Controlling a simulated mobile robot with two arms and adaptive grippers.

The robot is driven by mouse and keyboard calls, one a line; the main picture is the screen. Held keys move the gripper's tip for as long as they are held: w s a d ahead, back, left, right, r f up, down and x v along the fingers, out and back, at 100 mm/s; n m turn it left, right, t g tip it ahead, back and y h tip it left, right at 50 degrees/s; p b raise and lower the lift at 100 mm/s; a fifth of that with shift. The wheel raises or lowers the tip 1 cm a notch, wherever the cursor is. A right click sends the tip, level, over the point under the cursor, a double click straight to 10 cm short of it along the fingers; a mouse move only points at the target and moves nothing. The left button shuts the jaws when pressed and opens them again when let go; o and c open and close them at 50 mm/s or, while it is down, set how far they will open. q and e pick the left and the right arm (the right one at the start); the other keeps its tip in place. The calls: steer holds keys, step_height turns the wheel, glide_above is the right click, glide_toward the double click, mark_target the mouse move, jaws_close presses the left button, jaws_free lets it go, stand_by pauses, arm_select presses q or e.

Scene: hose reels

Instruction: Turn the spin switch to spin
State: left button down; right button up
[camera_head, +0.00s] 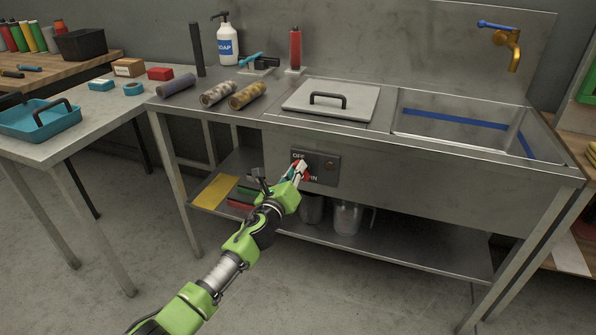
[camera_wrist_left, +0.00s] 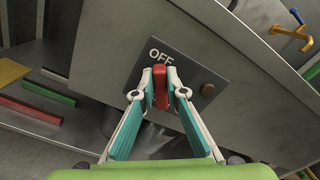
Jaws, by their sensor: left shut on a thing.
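The spin switch is a red knob (camera_wrist_left: 160,88) on a dark control panel (camera_head: 327,167) on the front of the steel sink unit. The panel reads OFF above the knob; in the head view a lower label ending in "IN" shows partly behind the gripper. My left gripper (camera_head: 301,170) reaches the panel from below left. In the left wrist view its two fingers (camera_wrist_left: 160,82) are shut on the red knob, one on each side. The knob looks upright, toward OFF, in the wrist view. The right gripper is not in view.
A round brownish button (camera_wrist_left: 208,90) sits right of the knob. Above are a lidded section (camera_head: 331,101) and an open basin (camera_head: 460,120) with a brass tap (camera_head: 510,45). A lower shelf holds a clear jug (camera_head: 347,217). The floor in front is free.

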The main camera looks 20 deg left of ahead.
arm_select(q)
steer(key=n, duration=0.3)
steer(key=f+n, duration=0.1)
steer(key=n, duration=0.7)
steer(key=shift+a+f, duration=0.35)
steer(key=shift+a, duration=0.05)
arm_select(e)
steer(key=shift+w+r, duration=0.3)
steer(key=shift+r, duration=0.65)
arm_select(q)
steer(key=c, duration=2)
jaws_free()
steer(key=shift+c, duration=0.2)
steer(key=s, duration=1.2)
steer(key=shift+a, duration=0.25)
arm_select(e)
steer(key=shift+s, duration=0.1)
